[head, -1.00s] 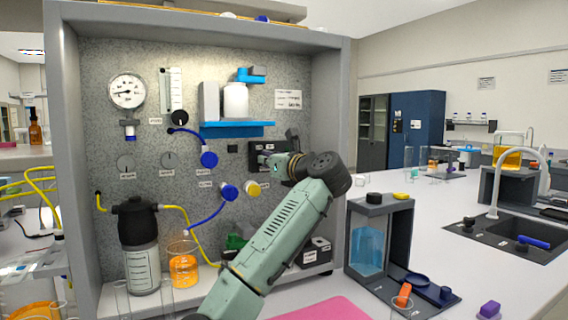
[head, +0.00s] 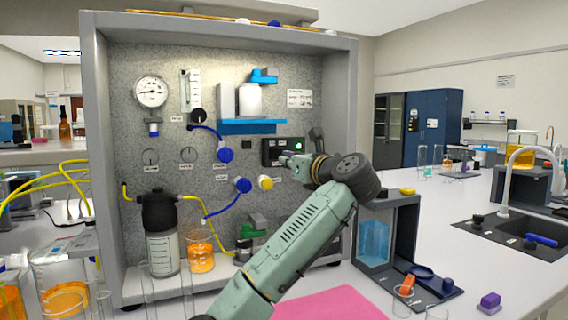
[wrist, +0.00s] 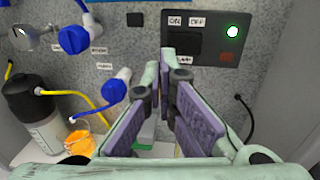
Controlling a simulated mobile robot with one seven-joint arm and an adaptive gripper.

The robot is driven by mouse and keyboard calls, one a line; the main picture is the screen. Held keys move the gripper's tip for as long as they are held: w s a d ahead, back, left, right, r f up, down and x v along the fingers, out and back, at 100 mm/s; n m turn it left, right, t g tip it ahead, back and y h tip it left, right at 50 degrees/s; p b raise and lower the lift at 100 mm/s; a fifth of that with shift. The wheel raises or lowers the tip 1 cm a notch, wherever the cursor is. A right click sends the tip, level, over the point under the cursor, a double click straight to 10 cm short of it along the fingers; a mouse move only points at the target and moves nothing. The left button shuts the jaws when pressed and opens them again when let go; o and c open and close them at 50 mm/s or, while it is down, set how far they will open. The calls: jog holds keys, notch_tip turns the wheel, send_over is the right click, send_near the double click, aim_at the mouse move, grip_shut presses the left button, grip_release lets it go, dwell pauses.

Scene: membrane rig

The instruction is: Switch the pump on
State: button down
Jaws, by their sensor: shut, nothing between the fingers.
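The black pump panel (head: 270,146) is on the speckled back wall of the rig. In the wrist view the panel (wrist: 212,48) carries ON and OFF labels above a black switch (wrist: 186,42), which the fingertips partly cover. A green lamp (wrist: 233,31) glows at its upper right, above a dark red lamp (wrist: 226,57). The green lamp also shows in the head view (head: 299,146). My gripper (head: 284,158) is shut and empty, its tips in front of the panel's lower part. Its tips (wrist: 167,54) overlap the switch's left side in the wrist view. I cannot tell whether they touch it.
Blue valve knobs (head: 243,185) and a yellow knob (head: 265,182) are left of and below the panel. A black-topped bottle (head: 161,245) and an orange beaker (head: 201,252) stand on the rig floor. A grey stand (head: 404,230) is to the right.

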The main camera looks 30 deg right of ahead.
jog(key=s, duration=0.1)
jog(key=s+a, duration=0.1)
jog(key=s, duration=0.1)
jog(key=s+b, duration=0.1)
jog(key=shift+s+a, duration=0.3)
jog(key=shift+a, duration=0.1)
jog(key=shift+s+f, duration=0.1)
jog(key=shift+s, duration=0.05)
